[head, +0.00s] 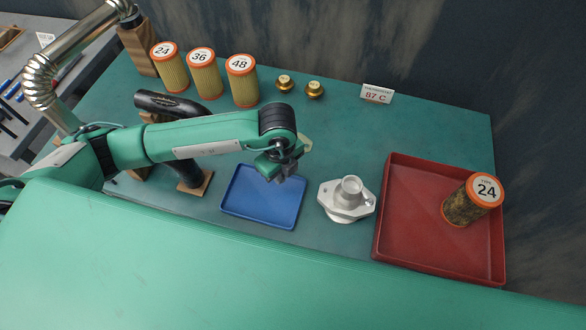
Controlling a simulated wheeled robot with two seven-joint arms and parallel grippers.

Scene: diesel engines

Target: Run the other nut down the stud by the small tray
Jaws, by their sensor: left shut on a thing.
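A pale grey metal housing (335,208) with a round upright neck stands on the bench, just right of the small blue tray (238,205). Its flange has an ear on each side. The ear on the tray side is clear of my arm, but a stud there is too small to make out. A small raised piece shows on the far ear; I cannot tell whether it is a nut. My left gripper (288,174) points down over the blue tray's upper right corner, left of and apart from the housing. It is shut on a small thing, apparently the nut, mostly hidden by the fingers. My right gripper is out of view.
A red tray (390,235) at right holds a dirty filter (468,203) marked 24. Filters marked 24 (172,72), 36 (206,77) and 48 (243,85) stand at the back, beside two brass parts (315,90) and an 87 C card (377,93).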

